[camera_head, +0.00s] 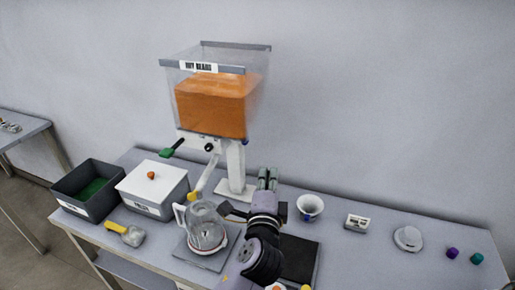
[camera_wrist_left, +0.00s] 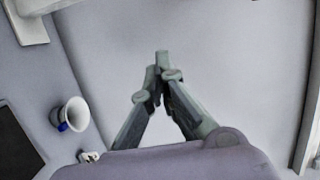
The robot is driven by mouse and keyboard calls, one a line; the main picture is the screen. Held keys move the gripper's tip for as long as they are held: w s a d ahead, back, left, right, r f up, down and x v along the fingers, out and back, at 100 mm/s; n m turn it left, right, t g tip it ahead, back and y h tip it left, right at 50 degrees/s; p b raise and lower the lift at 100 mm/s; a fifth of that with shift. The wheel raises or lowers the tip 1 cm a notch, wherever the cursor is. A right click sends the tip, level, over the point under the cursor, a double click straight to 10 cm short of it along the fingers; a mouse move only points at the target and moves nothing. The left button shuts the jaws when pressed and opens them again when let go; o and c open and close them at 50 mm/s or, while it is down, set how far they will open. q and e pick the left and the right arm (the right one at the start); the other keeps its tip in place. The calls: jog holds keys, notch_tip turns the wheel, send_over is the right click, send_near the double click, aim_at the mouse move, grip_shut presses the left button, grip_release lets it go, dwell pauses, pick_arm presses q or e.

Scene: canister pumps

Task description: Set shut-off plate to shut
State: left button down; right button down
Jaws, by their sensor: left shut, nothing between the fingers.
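A clear canister (camera_head: 222,65) labelled as beans, with orange contents (camera_head: 212,106), stands on a white stand (camera_head: 236,165) at the back of the table. Under its left side a flat dark tab with a green end (camera_head: 167,153) sticks out to the left; it looks like the shut-off plate's handle. I cannot tell how far the plate is pushed in. My left gripper (camera_head: 268,174) is shut and empty, right of the stand's base and well away from the green tab. Its closed fingertips show in the left wrist view (camera_wrist_left: 160,68). My right gripper is not in view.
A glass jug (camera_head: 206,232) stands on a grey scale (camera_head: 197,260) below the canister. A white lidded box (camera_head: 150,190) and a dark bin (camera_head: 88,190) stand left. A white cup (camera_head: 309,206), also in the wrist view (camera_wrist_left: 68,116), and a small display box (camera_head: 357,222) stand right.

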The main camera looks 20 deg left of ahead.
pick_arm(q)
jog(key=w+a+p, duration=0.4)
jog(key=w+a, duration=0.2)
jog(key=w, duration=0.3)
jog(key=shift+w, duration=0.4)
jog(key=shift+r, duration=0.1)
jog(key=a+p, duration=0.1)
jog(key=a, duration=0.3)
jog(key=shift+w+d, duration=0.1)
